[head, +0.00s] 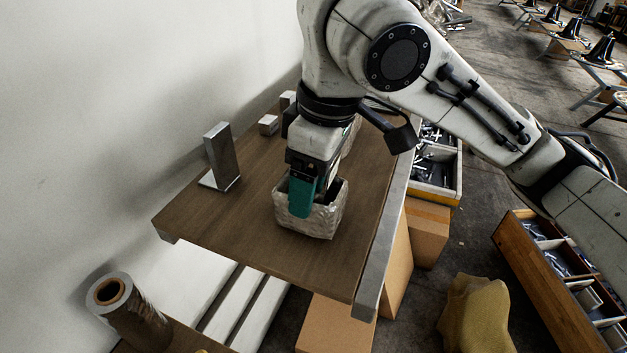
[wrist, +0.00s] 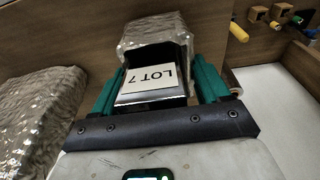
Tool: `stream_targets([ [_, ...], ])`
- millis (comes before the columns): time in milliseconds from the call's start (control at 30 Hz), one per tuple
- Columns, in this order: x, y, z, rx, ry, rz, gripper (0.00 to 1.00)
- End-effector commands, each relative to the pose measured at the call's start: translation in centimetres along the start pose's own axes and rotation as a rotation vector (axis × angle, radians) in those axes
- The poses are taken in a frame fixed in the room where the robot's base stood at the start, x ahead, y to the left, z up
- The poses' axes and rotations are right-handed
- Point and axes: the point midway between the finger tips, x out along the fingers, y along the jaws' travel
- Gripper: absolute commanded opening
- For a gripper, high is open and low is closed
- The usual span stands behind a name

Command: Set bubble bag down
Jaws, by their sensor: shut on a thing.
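The bubble bag (head: 322,220) is a silvery, open-topped pouch over the brown tabletop, near its front right part. My gripper (head: 306,198) points down into its top, with a teal finger showing against the near side. In the wrist view my gripper (wrist: 157,75) has its two teal fingers on either side of a dark item with a white "LOT 7" label, and the bubble bag (wrist: 152,28) shows just beyond. The bag looks upright. Whether its base touches the tabletop or hangs slightly above is hard to tell.
A grey metal bracket (head: 222,158) stands on the tabletop (head: 215,222) to the left. Small blocks (head: 268,125) lie further back. Another bubble-wrapped thing (wrist: 38,120) is at left in the wrist view. A roll (head: 125,310) stands front left. The tabletop's front left is clear.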

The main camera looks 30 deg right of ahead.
Motion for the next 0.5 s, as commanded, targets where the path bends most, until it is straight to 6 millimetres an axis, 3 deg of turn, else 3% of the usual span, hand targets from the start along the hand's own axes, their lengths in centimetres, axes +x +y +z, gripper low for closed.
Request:
stream_targets([
  [433, 0.76, -0.02, 0.13, 0.0, 0.001, 0.0, 0.47],
  [467, 0.8, -0.02, 0.14, -0.001, 0.0, 0.0, 0.76],
  [500, 0.74, -0.02, 0.13, -0.001, 0.0, 0.0, 0.8],
])
